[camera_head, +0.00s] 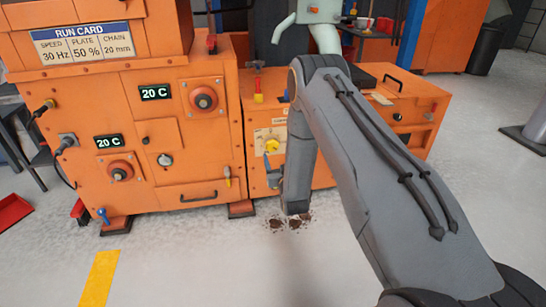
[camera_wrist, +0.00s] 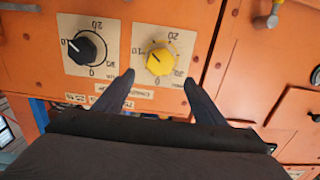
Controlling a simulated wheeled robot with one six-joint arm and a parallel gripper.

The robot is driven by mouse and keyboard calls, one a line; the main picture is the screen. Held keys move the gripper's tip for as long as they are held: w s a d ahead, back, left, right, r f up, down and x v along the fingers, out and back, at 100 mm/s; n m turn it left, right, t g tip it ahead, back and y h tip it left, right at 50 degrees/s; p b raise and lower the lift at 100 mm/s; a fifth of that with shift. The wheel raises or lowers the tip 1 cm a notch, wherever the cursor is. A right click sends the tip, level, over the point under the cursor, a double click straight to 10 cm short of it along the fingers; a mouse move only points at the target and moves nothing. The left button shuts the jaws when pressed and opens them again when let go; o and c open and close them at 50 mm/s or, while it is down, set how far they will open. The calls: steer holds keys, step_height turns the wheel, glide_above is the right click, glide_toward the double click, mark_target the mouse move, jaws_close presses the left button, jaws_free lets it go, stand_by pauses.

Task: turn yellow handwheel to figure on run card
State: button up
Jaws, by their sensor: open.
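The yellow handwheel (camera_wrist: 158,61) is a round knob on a pale square dial plate (camera_wrist: 185,42) on an orange panel. In the wrist view the dial's figures appear upside down; 20, 30 and 0 can be made out. The knob's exact setting is too small to read. It also shows in the head view (camera_head: 271,145). My gripper (camera_wrist: 158,79) is open, its two dark fingers apart with the knob between and beyond their tips; contact is not visible. The run card (camera_head: 80,43) reads speed 30 Hz, plate 50 %, chain 20 mm.
A black knob (camera_wrist: 86,47) on a similar plate sits left of the yellow one in the wrist view. Dark spilled material (camera_head: 288,222) lies on the floor. Open floor lies in front of the machine.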

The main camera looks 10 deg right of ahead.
mark_target(273, 146)
steer(key=w+b, duration=0.1)
steer(key=w, duration=0.4)
steer(key=w+b, duration=0.1)
steer(key=w, duration=0.1)
steer(key=shift+w+f+b, duration=0.25)
steer(key=shift+w+b, duration=0.1)
steer(key=shift+w, duration=0.05)
steer(key=c, duration=1)
